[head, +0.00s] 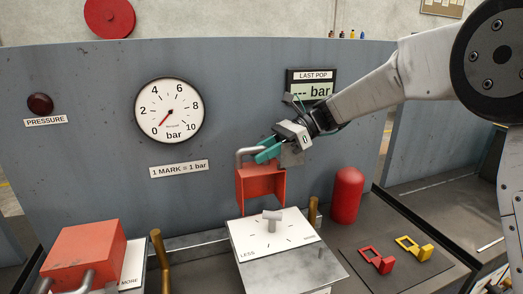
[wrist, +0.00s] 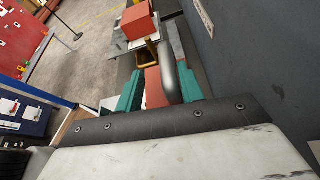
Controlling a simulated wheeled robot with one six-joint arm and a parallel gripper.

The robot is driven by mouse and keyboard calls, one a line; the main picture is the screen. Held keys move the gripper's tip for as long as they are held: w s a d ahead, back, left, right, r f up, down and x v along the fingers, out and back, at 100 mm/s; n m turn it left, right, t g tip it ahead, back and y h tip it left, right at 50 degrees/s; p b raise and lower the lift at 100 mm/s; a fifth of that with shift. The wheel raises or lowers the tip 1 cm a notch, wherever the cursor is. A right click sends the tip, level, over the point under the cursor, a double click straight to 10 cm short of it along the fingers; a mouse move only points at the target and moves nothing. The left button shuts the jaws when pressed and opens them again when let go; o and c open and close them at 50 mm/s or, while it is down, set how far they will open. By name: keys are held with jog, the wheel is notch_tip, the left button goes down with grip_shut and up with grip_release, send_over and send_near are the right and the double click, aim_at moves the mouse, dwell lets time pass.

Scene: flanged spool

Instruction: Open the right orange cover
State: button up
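The right orange cover (head: 261,184) stands swung up at the back edge of its white dial plate (head: 285,240), its hollow side facing the head camera. The plate's grey knob (head: 271,216) is uncovered. A grey bar handle (head: 247,152) is at the cover's top. My gripper (head: 266,152) is at this handle, its teal fingers beside it. In the wrist view, my gripper (wrist: 160,88) has its fingers spread apart, with the grey handle (wrist: 170,75) between them, nearer the right finger. Part of the orange cover (wrist: 154,88) shows behind the handle.
The left orange cover (head: 86,254) sits down over its plate at lower left. A red rounded cylinder (head: 347,195) stands right of the dial plate. Red (head: 377,260) and yellow (head: 414,247) tags lie on a dark mat. A grey panel with a gauge (head: 169,111) rises behind.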

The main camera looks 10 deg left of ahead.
jog(key=shift+r, duration=0.2)
jog(key=v, duration=0.7)
jog(key=shift+w+d, duration=0.2)
jog(key=shift+d, duration=0.05)
jog(key=shift+r, duration=0.15)
jog(key=s+d+f+n+t+h, duration=0.1)
jog(key=s+d+n+t+h, duration=0.65)
jog(key=s+d, duration=1.7)
jog(key=s+d+f+n+h, duration=0.2)
jog(key=s+d+f, duration=0.1)
jog(key=s, duration=0.2)
jog(key=s+d+f+n+t+h, duration=0.1)
jog(key=s+d+f+n+h, duration=0.1)
jog(key=s+d+f+n, duration=0.1)
jog(key=shift+s+d+f, duration=0.35)
jog(key=shift+s+d, duration=0.15)
jog(key=shift+s, duration=0.7)
jog(key=shift+n, duration=0.25)
jog(key=shift+c, duration=0.2)
